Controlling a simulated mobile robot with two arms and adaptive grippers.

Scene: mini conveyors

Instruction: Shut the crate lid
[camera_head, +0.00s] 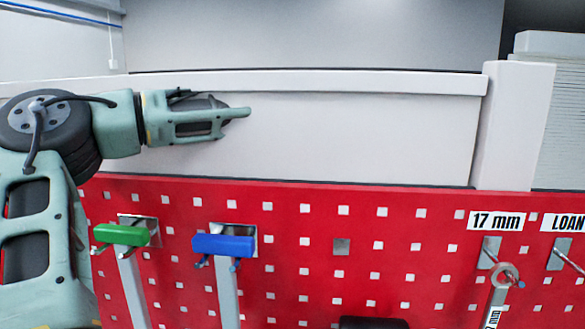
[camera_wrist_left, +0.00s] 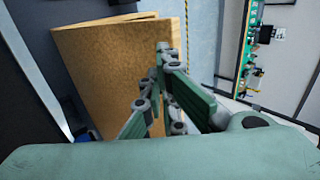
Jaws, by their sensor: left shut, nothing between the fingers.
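My left arm comes in from the left in the head view. Its gripper (camera_head: 244,112) is shut and empty, pointing right in front of a pale wall panel above the red board. In the left wrist view the gripper fingers (camera_wrist_left: 162,52) are together, with a tan wood-like panel (camera_wrist_left: 105,60) behind them. I cannot tell whether this panel belongs to the crate or its lid, or whether the fingers touch it. No crate or lid can be made out in the head view. My right gripper is not in view.
A red pegboard (camera_head: 390,260) fills the lower head view, with a green-handled tool (camera_head: 122,235), a blue-handled tool (camera_head: 224,245) and a wrench (camera_head: 500,290) hanging on it. A pale post (camera_head: 510,125) stands at right. A circuit board (camera_wrist_left: 260,35) shows in the left wrist view.

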